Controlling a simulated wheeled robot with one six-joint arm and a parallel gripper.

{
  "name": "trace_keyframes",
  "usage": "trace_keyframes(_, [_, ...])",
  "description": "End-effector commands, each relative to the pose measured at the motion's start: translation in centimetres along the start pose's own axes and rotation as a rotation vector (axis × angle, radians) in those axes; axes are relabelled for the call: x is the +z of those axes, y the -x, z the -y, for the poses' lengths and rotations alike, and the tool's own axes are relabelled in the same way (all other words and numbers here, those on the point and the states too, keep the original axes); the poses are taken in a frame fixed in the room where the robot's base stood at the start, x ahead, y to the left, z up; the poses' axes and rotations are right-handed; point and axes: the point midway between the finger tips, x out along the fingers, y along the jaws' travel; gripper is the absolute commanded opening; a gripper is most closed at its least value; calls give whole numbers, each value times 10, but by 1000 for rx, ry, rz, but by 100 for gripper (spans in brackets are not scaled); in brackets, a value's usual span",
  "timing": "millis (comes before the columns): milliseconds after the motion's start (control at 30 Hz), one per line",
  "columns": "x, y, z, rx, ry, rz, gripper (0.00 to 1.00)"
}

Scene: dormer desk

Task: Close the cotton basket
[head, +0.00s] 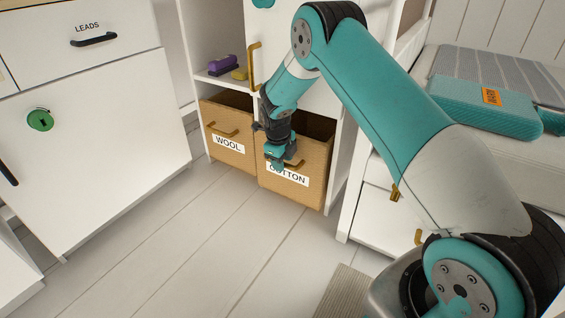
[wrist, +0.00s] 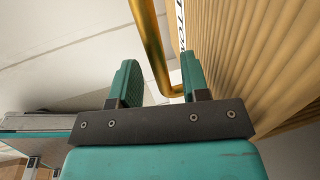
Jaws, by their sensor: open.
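The cotton basket (head: 316,178) is a tan ribbed drawer low in the white shelf unit, labelled COTTON. It stands out from the unit, with its dark open top showing behind the front. Its brass handle (head: 297,165) is partly hidden by my gripper (head: 278,163), which is at the basket front, just above the label. In the wrist view, my gripper (wrist: 163,80) is open, and the brass handle (wrist: 151,45) shows between its two teal fingers. Contact with the handle cannot be told. The ribbed basket wall (wrist: 255,50) is close on the right.
The wool basket (head: 229,150) is beside it on the left. A cupboard door with a brass handle (head: 254,66) is above. A white cabinet (head: 90,150) stands at left, and a white bed base (head: 385,215) with drawers at right. Bare floor (head: 190,240) lies in front.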

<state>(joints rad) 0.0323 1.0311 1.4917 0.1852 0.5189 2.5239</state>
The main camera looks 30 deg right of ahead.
Motion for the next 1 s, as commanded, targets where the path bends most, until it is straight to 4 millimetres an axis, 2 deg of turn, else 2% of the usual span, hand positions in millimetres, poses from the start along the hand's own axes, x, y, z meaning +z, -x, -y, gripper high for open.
trace_keyframes(133, [0,0,0,0,0,0,42])
trace_keyframes(167, [0,0,0,0,0,0,38])
trace_keyframes(300, [0,1,0,0,0,0,5])
trace_keyframes(333, [0,1,0,0,0,0,0])
trace_keyframes(533, [0,1,2,0,-1,0,0])
trace_keyframes(800, [-9,-4,35,-1,-5,2,0])
trace_keyframes(1000, [-8,-6,38,-7,-5,4,0])
